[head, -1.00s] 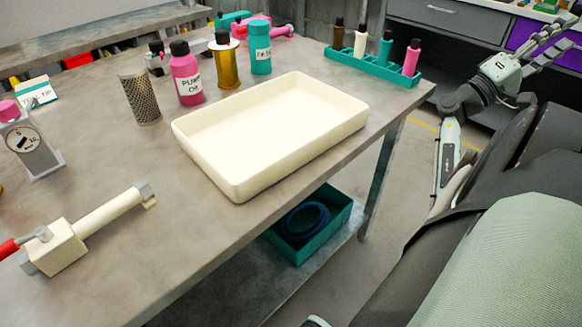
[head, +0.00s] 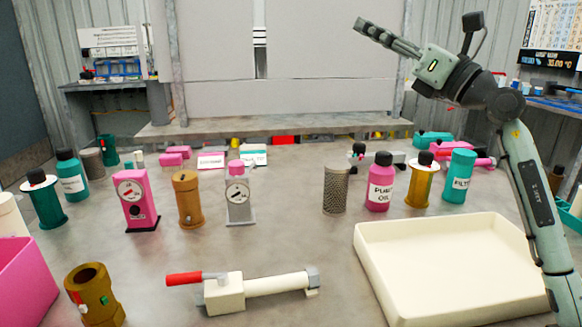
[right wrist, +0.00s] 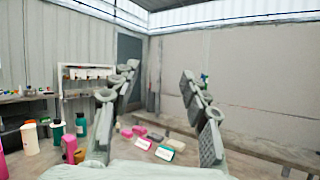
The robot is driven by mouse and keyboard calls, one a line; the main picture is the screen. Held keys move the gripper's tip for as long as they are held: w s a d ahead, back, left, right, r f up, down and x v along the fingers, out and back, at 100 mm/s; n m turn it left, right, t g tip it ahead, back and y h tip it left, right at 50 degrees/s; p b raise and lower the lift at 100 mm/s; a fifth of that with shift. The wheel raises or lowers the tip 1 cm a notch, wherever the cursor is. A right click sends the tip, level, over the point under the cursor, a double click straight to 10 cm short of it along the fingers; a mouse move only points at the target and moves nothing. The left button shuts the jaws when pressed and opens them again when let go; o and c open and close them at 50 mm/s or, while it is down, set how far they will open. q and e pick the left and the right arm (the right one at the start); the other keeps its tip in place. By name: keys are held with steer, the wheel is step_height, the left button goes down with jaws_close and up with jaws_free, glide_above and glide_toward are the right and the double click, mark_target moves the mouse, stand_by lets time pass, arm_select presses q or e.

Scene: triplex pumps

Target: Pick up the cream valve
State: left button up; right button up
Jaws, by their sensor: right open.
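The cream valve (head: 225,293) lies on the grey table in the front middle of the head view. It has a cream block body, a red lever handle pointing left, a long cream tube to the right and a grey end cap. My right gripper (head: 376,36) is raised high above the table at the upper right, its fingers pointing left, well apart from the valve. In the right wrist view, its fingers (right wrist: 158,95) are spread with nothing between them. The valve cannot be made out there. My left gripper is not in view.
A cream tray (head: 450,265) stands right of the valve. A brass fitting (head: 95,295) and a pink bin (head: 25,280) are at the left. Gauges, a mesh cylinder (head: 335,188) and a pink oil bottle (head: 380,182) stand behind. The table around the valve is clear.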

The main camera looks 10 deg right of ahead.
steer(key=s+a+f+n+g+y, duration=0.1)
steer(key=a+f+n+g, duration=0.25)
steer(key=a, duration=0.35)
steer(key=s+a+f+n+g, duration=0.2)
steer(key=a+f+n+g, duration=0.1)
steer(key=a+g, duration=0.3)
steer(key=n+g+h, duration=0.7)
steer(key=g+h, duration=0.2)
steer(key=h, duration=0.1)
glide_toward(277, 279)
steer(key=x, duration=0.4)
steer(key=shift+s, duration=0.1)
steer(key=shift+x, duration=3)
steer(key=shift+a, duration=0.1)
steer(key=shift+f, duration=0.2)
